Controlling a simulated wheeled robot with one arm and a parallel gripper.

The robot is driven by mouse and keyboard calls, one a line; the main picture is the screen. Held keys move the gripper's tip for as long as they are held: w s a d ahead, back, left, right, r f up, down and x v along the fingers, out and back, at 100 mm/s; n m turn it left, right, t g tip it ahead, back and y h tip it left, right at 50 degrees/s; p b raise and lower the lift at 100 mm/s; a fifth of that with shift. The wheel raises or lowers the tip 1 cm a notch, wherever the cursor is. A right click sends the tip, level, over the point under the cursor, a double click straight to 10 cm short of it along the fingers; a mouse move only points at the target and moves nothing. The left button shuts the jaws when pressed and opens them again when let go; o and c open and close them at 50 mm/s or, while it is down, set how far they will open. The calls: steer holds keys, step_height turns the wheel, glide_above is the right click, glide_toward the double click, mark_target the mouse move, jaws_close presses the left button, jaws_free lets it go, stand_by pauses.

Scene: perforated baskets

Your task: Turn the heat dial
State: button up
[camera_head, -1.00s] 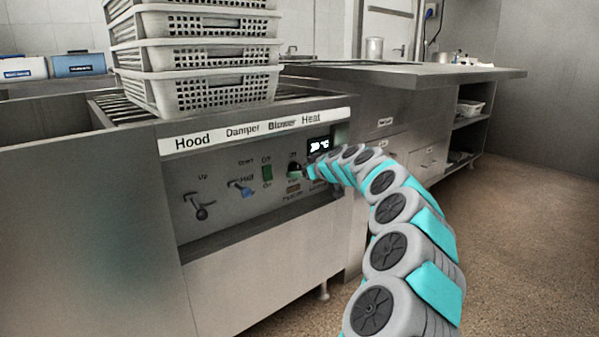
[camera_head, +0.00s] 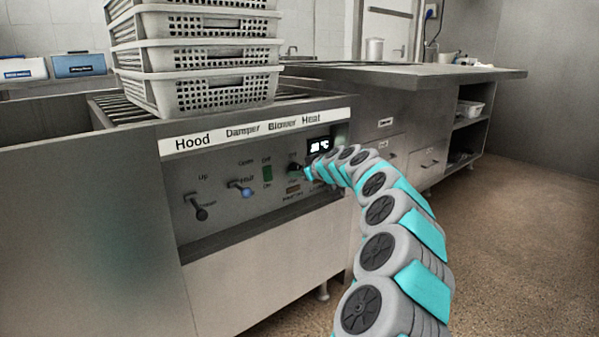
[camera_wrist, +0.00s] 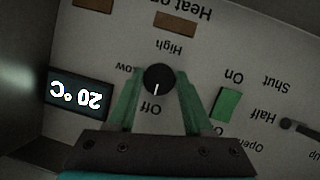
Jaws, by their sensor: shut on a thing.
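The heat dial (camera_wrist: 158,79) is a round black knob with a white pointer line, seen upside down in the wrist view. Its pointer aims at the "Off" label. The fingers of my gripper (camera_wrist: 158,76) are green and stand on either side of the dial, closed on it. In the head view, the dark dial (camera_head: 293,167) sits on the control panel under the "Heat" label, and my gripper (camera_head: 306,172) reaches it from the right, partly hidden by my arm. The display (camera_wrist: 79,93) beside the dial reads 20 °C.
A green blower switch (camera_wrist: 227,104), a damper lever with a blue knob (camera_head: 246,192) and a hood lever (camera_head: 200,213) share the panel. Stacked perforated baskets (camera_head: 222,92) stand above it. A counter (camera_head: 420,73) is behind, with open floor at right.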

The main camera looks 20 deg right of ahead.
jaws_close()
steer(key=shift+w+d+f+m+g+y+p, duration=0.15)
steer(key=shift+m+y+p, duration=1.05)
steer(key=shift+m, duration=0.85)
steer(key=shift+s+d+r+m+g+y+p, duration=0.1)
steer(key=shift+m+y+p, duration=0.75)
steer(key=shift+m+y, duration=0.95)
steer(key=shift+w+d+f+m+g+y+p, duration=0.15)
steer(key=shift+m+y+p, duration=0.95)
steer(key=shift+m, duration=1.15)
steer(key=shift+s+r, duration=0.1)
